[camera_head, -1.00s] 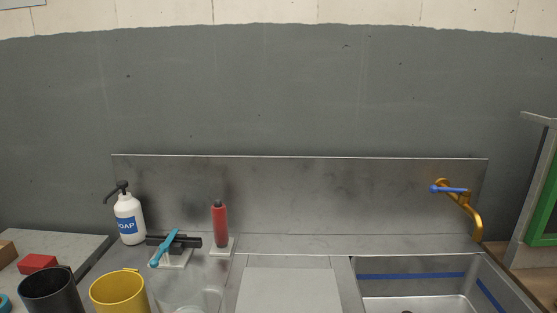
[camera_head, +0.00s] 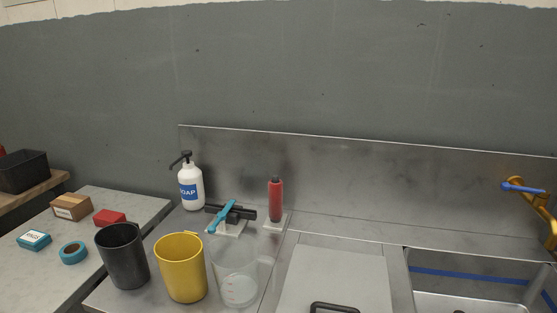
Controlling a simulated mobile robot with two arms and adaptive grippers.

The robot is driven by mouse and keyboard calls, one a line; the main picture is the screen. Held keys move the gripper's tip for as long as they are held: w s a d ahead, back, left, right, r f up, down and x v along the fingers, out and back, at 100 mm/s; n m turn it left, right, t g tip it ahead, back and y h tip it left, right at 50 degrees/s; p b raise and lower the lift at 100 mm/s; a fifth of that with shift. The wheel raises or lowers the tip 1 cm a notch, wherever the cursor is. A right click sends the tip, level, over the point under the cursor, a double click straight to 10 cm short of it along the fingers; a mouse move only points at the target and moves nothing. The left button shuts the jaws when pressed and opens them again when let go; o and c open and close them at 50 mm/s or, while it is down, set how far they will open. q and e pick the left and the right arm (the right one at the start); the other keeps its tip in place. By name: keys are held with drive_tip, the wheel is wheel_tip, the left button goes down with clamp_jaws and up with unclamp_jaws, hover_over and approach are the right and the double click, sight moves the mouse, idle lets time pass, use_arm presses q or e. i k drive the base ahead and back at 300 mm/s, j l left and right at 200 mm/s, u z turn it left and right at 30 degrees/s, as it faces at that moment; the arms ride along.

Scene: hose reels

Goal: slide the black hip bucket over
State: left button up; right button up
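A black bucket (camera_head: 123,257) stands upright at the left end of the metal counter, just left of a yellow bucket (camera_head: 181,268). It looks like a plain open-topped cup shape, and I cannot tell whether it touches the yellow one. Another black container (camera_head: 22,171), a rectangular bin, sits on a wooden surface at the far left. I cannot tell from its look which of the two is the hip bucket. Neither of my grippers shows in the head view.
A clear jug (camera_head: 236,272) stands right of the yellow bucket. Behind are a soap bottle (camera_head: 190,186), a blue-handled tool (camera_head: 222,216) and a red cylinder (camera_head: 275,199). A grey side table (camera_head: 130,205) holds boxes and blue tape (camera_head: 73,253). A sink (camera_head: 470,285) is at right.

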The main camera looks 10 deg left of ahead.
sight(124, 257)
drive_tip(key=k+l+u, duration=0.1)
drive_tip(key=u, duration=1.3)
drive_tip(key=i+j, duration=0.1)
drive_tip(key=j, duration=0.2)
